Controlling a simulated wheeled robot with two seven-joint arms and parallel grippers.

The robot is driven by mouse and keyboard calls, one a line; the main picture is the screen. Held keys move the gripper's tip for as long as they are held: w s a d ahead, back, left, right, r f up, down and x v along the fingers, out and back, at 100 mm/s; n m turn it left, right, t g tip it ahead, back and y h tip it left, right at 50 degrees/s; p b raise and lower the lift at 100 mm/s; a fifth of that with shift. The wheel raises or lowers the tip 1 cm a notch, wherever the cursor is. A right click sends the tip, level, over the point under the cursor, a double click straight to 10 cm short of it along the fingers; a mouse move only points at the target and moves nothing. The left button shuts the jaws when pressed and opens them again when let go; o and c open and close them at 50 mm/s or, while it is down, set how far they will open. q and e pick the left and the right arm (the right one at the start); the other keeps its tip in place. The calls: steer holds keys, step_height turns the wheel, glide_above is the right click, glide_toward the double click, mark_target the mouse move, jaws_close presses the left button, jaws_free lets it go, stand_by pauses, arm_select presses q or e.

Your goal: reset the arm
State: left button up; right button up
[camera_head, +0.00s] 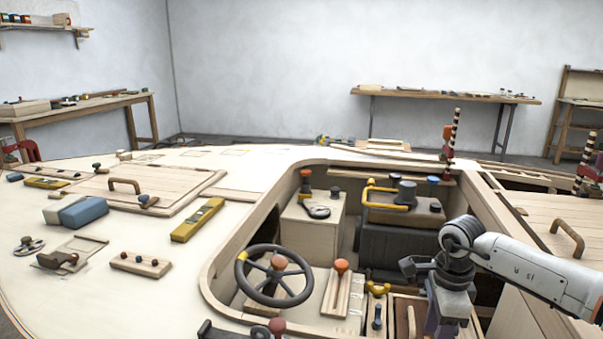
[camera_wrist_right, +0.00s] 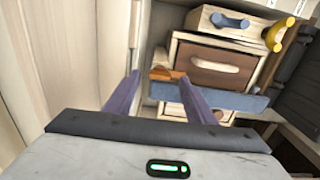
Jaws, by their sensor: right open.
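My right arm (camera_head: 535,268) comes in from the right in the head view. Its right gripper (camera_head: 443,318) points down over the right part of the cockpit opening, near the small wooden drawers. In the right wrist view the two purple fingers of my right gripper (camera_wrist_right: 160,90) stand apart with a gap between them. Beyond the fingers is a wooden drawer unit (camera_wrist_right: 215,66) with a light handle, and a blue-grey ledge (camera_wrist_right: 235,98) in front of it. I cannot tell how far the fingertips are from these. No held object shows.
A dark steering wheel (camera_head: 274,276) and an orange-knobbed lever (camera_head: 341,267) stand in the cockpit. A yellow handle (camera_head: 378,288) is close left of my right gripper. A striped post (camera_head: 453,132) rises behind my arm. A hatch handle (camera_head: 567,239) lies right of it.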

steer(key=shift+f, duration=0.95)
steer(key=shift+r, duration=0.15)
